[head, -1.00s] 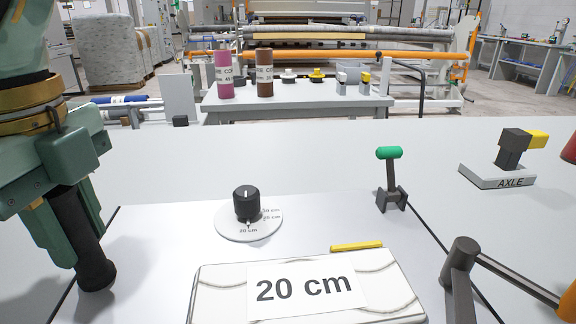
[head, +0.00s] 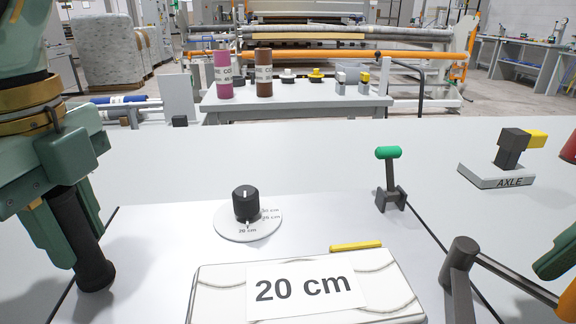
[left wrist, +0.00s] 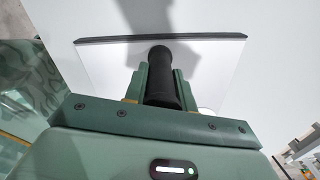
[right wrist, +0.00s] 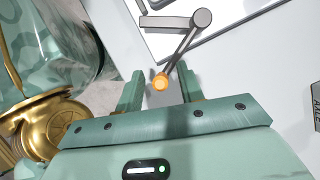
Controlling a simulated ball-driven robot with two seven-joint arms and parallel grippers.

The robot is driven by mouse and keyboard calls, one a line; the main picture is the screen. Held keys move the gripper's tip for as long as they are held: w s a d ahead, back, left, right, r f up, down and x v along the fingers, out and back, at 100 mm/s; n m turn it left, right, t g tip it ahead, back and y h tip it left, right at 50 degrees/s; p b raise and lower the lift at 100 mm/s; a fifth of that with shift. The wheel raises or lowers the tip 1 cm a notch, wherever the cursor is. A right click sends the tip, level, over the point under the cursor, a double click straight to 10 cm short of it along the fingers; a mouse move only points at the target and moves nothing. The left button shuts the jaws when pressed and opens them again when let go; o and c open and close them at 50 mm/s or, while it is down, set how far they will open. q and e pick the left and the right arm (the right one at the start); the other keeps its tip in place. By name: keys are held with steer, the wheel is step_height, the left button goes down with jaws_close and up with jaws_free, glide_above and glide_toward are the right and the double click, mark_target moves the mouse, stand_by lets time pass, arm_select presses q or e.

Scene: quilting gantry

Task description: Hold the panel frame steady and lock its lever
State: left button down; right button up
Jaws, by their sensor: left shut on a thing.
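The panel frame (head: 150,240) is a white panel with dark side edges, lying flat on the table. It also shows in the left wrist view (left wrist: 105,65). My left gripper (head: 72,215) is shut on the frame's black upright handle (head: 92,262) at the left; the handle stands between the fingers in the left wrist view (left wrist: 162,90). The lever (head: 510,278) is a dark grey bar on a pivot post at the frame's right side, with an orange end (right wrist: 160,82). My right gripper (right wrist: 160,92) is open, its fingers on either side of that orange end, apparently not gripping it.
On the panel are a black dial (head: 246,203) pointing near "20 cm", a yellow bar (head: 356,246) and a quilted block labelled "20 cm" (head: 210,290). A green-topped toggle (head: 388,175) stands at the right edge. An "AXLE" stand (head: 497,178) is farther right.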

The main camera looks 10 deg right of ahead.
arm_select(q)
steer(key=shift+f, duration=0.3)
arm_select(e)
steer(key=shift+f, duration=0.1)
jaws_close()
arm_select(q)
steer(key=shift+r, duration=0.1)
arm_select(e)
steer(key=shift+s+a+f+m+t+h, duration=0.15)
steer(key=shift+a+m, duration=0.35)
steer(key=shift+a, duration=0.9)
steer(key=shift+w+a+r+m+t+h, duration=0.15)
steer(key=shift+a+m, duration=0.35)
steer(key=shift+a, duration=0.85)
steer(key=shift+s+a+f+m+t, duration=0.15)
steer(key=shift+a+m, duration=0.35)
steer(key=shift+a, duration=1)
